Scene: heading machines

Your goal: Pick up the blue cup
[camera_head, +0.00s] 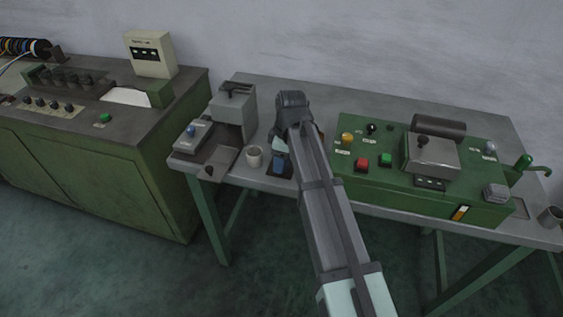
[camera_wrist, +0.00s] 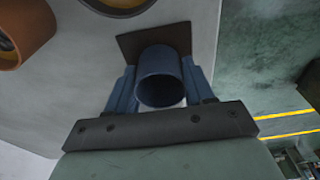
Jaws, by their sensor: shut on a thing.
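The blue cup (camera_head: 278,164) is near the front edge of the grey table, at a dark square pad. In the wrist view the blue cup (camera_wrist: 160,76) sits between the two blue fingers of my gripper (camera_wrist: 160,88), one on each side. My gripper is shut on it. The dark pad (camera_wrist: 145,42) shows just behind the cup; I cannot tell whether the cup touches it. In the head view my arm hides part of the gripper.
A pale cup (camera_head: 254,158) stands left of the blue cup. An orange-brown cup (camera_wrist: 38,28) shows at the wrist view's upper left. A grey machine (camera_head: 234,112) stands left and a green control box (camera_head: 420,180) right. The table's front edge is close.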

